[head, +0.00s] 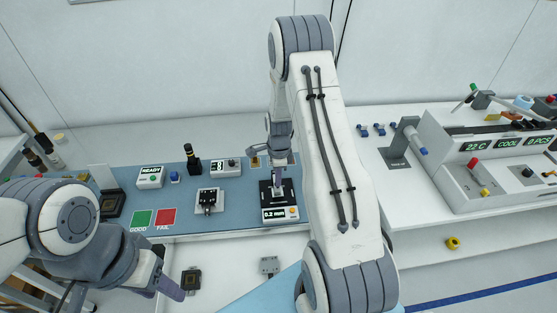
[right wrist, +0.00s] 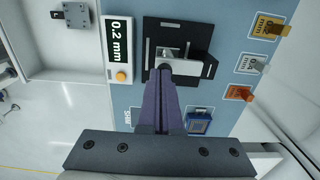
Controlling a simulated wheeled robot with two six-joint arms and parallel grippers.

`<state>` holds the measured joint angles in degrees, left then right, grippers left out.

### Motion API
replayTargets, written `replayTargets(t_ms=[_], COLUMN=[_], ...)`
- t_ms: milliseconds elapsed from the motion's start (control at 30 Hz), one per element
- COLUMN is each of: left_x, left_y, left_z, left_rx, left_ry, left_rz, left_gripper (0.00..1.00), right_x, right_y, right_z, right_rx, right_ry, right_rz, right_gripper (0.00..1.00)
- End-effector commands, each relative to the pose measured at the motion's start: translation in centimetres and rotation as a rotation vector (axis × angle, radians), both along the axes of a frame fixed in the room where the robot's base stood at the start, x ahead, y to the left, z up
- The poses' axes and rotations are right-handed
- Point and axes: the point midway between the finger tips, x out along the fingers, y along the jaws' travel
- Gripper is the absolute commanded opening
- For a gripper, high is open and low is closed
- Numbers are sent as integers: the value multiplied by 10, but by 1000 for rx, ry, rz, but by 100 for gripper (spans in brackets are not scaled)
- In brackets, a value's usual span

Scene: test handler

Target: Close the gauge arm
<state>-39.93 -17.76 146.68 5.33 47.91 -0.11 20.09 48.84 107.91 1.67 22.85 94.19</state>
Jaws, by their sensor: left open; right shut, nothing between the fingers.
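The gauge is a black plate (right wrist: 204,66) beside a white display box (right wrist: 118,50) reading 0.2 mm. In the head view the black plate (head: 266,196) and the display (head: 281,214) sit on the blue mat. My right gripper (right wrist: 163,68) is shut and empty, its purple fingertips over a small light metal part on the plate. I cannot tell whether they touch it. The fingers and my right arm hide part of the gauge, and its arm cannot be made out clearly. My left gripper (head: 168,288) is open, low at the left, away from the gauge.
Orange (right wrist: 238,93), silver (right wrist: 250,64) and yellow (right wrist: 268,27) tabs and a blue block (right wrist: 199,123) lie near the gauge. A white-based black clamp (head: 208,201), a READY box (head: 150,177) and GOOD and FAIL pads (head: 166,218) stand left. A white console (head: 480,185) is right.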

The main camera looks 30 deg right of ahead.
Motion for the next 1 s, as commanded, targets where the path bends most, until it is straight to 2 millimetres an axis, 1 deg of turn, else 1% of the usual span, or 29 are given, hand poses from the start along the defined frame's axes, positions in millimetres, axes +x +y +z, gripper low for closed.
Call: replayTargets(t_ms=[33,200,233,300,500,700,833,1000], left_x=[0,0,0,0,0,0,0,0], left_y=[0,0,0,0,0,0,0,0], left_z=[12,33,21,14,1,-6,-7,-7], left_rx=[0,-1,-1,0,0,0,0,0], left_ry=[0,-1,-2,0,0,0,0,0], left_rz=[-1,-5,-4,-3,-1,1,1,1], left_gripper=[50,50,50,50,50,50,50,50], right_x=[1,0,0,-1,-4,-7,-9,-9], right_y=[-1,-2,-2,-2,-1,0,1,1], right_z=[15,46,44,56,95,125,135,137], right_rx=[-2,-5,-6,-6,-7,-6,-6,-6], right_ry=[-5,-13,-16,-18,-20,-18,-15,-14], right_rz=[0,-2,-2,-2,-2,-2,-2,-2], right_gripper=[0,0,0,0,0,0,0,0])
